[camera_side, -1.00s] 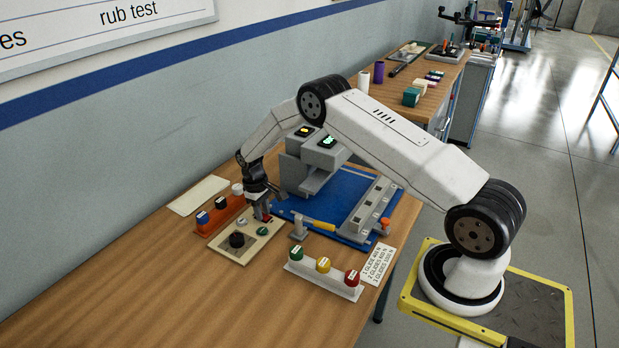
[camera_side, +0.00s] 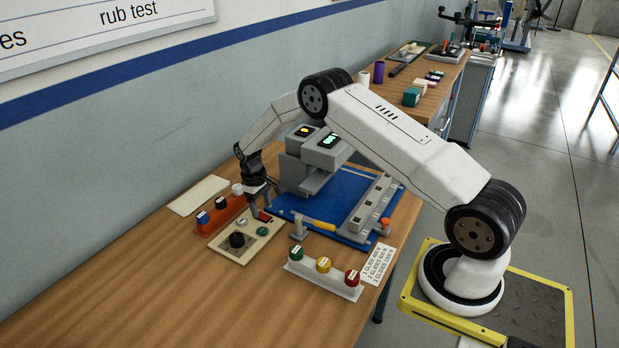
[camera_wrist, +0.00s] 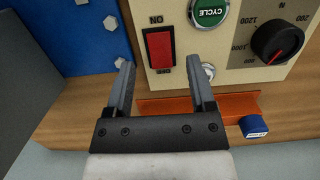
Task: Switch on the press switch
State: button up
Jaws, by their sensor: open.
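The press switch (camera_wrist: 160,50) is a red rocker on a cream control panel (camera_wrist: 235,82), with printed labels at both ends, the upper one reading ON upside down. It also shows as a small red patch in the side view (camera_side: 264,216), just by my fingertips. My gripper (camera_wrist: 160,70) is open and empty. In the wrist view its two fingers stand apart, with the switch between and just beyond their tips. In the side view my gripper (camera_side: 258,211) points down over the panel's far edge. I cannot tell whether a finger touches the panel.
A green CYCLE button (camera_wrist: 208,10) and a black dial (camera_wrist: 278,42) share the panel. An orange rack (camera_side: 221,212) with capped pieces stands left of it. The blue-based press (camera_side: 345,195) is to the right. A white rack (camera_side: 325,278) with coloured pieces stands in front.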

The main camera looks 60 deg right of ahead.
aim_at(260, 214)
jog(key=shift+w+r, duration=0.2)
jog(key=shift+r, duration=1.25)
jog(key=shift+w+r, duration=0.15)
jog(key=shift+r, duration=1.25)
jog(key=s+a+r+t, duration=0.2)
jog(key=s+a+r, duration=0.7)
jog(key=s+r, duration=0.15)
jog(key=s+a+t, duration=0.1)
jog(key=s+a, duration=0.1)
jog(key=s, duration=0.5)
jog(key=s+a+r+t, duration=0.1)
jog(key=s+a, duration=0.1)
jog(key=s, duration=0.6)
jog(key=shift+a+r, duration=0.15)
jog(key=shift+a, duration=0.2)
jog(key=shift+w, duration=0.1)
